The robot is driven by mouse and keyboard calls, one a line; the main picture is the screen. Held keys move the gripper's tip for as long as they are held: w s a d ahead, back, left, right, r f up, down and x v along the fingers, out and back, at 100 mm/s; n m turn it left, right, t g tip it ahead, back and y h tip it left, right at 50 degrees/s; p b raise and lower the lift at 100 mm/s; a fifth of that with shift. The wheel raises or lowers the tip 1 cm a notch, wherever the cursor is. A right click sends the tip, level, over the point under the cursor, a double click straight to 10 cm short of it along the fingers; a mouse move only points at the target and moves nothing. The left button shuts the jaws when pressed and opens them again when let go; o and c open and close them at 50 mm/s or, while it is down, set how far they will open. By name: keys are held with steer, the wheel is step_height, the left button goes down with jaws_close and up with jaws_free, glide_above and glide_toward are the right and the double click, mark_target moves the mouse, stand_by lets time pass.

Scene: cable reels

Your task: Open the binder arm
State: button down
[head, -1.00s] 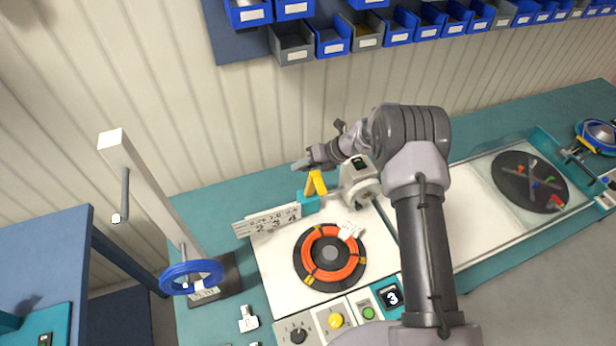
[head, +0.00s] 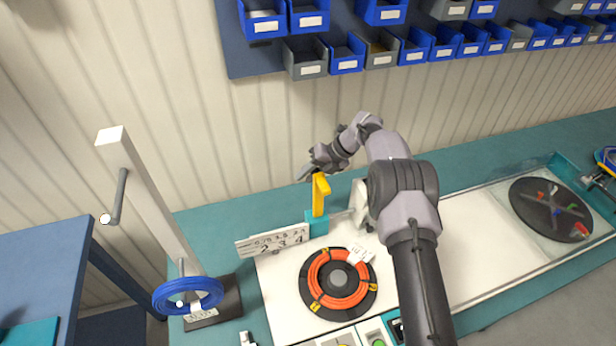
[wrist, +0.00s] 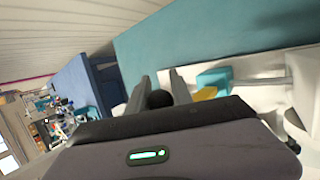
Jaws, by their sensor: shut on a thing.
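The binder arm (head: 319,196) is a yellow bar standing nearly upright on a teal block (head: 317,224) at the back of the white plate. My gripper (head: 306,174) is at its top end, shut on it, though the grip itself is small in the head view. In the wrist view my gripper (wrist: 172,88) has a dark round knob (wrist: 159,98) between its two fingers. Part of the yellow arm (wrist: 206,93) and the teal block (wrist: 213,77) show just right of the fingers.
An orange cable coil on a black reel (head: 338,283) lies in front of the block. A white number scale (head: 272,242) stands left of it. A post (head: 150,200) with a blue coil (head: 188,296) is at left. Blue and grey bins (head: 348,56) hang on the wall behind.

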steer(key=shift+s+d+f, duration=0.15)
steer(key=shift+f, duration=0.25)
steer(key=c, duration=1.4)
jaws_free()
steer(key=shift+o, duration=1.3)
steer(key=shift+w, duration=0.3)
steer(key=shift+r, duration=0.1)
steer(key=shift+s+r, duration=0.1)
steer(key=p+v, duration=0.1)
steer(key=v, duration=1.6)
steer(key=shift+d+r, duration=0.1)
